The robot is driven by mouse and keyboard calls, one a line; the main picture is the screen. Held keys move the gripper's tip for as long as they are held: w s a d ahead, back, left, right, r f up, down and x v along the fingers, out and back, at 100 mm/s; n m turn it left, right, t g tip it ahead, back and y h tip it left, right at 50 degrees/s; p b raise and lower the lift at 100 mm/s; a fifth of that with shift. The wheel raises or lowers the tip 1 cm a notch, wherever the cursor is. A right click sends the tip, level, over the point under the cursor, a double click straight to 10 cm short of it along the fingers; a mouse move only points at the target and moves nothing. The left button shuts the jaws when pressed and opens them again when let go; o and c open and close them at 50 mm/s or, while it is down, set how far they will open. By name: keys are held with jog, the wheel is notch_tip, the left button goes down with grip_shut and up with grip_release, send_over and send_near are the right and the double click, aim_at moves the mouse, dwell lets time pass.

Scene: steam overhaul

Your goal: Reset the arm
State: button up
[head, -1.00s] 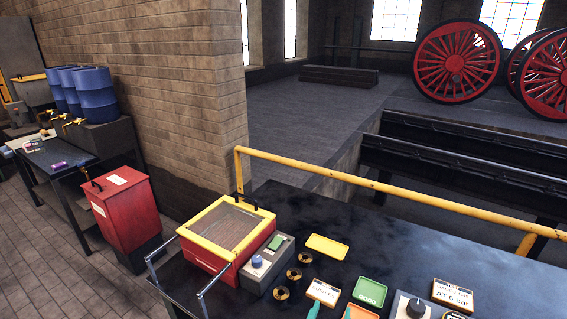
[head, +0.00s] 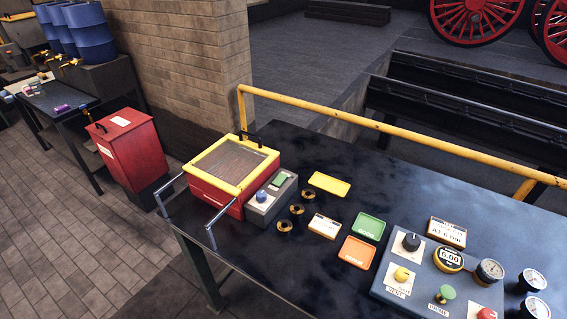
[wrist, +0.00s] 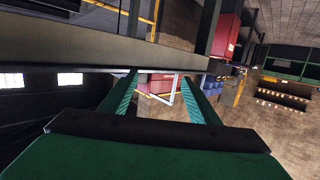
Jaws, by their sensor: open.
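My gripper (wrist: 158,80) shows in the wrist view as two green ribbed fingers, spread apart with nothing between them. A dark flat edge runs across that view just beyond the fingertips; I cannot tell how close it is. A red box with a pale metal bar shows beyond the gap between the fingers. My gripper does not show in the head view.
The dark workbench (head: 330,275) carries a red box with a yellow-framed lid (head: 235,165), a grey control box (head: 270,198), yellow, green and orange trays, brass rings and a gauge panel (head: 425,270). A yellow rail (head: 400,130) runs behind.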

jog(key=s+d+r+m+h, duration=0.2)
jog(key=s+d+h, duration=0.1)
jog(key=s+d, duration=0.6)
jog(key=f+v, duration=0.1)
jog(key=v, duration=0.3)
jog(key=shift+s, duration=0.4)
dwell(2.8)
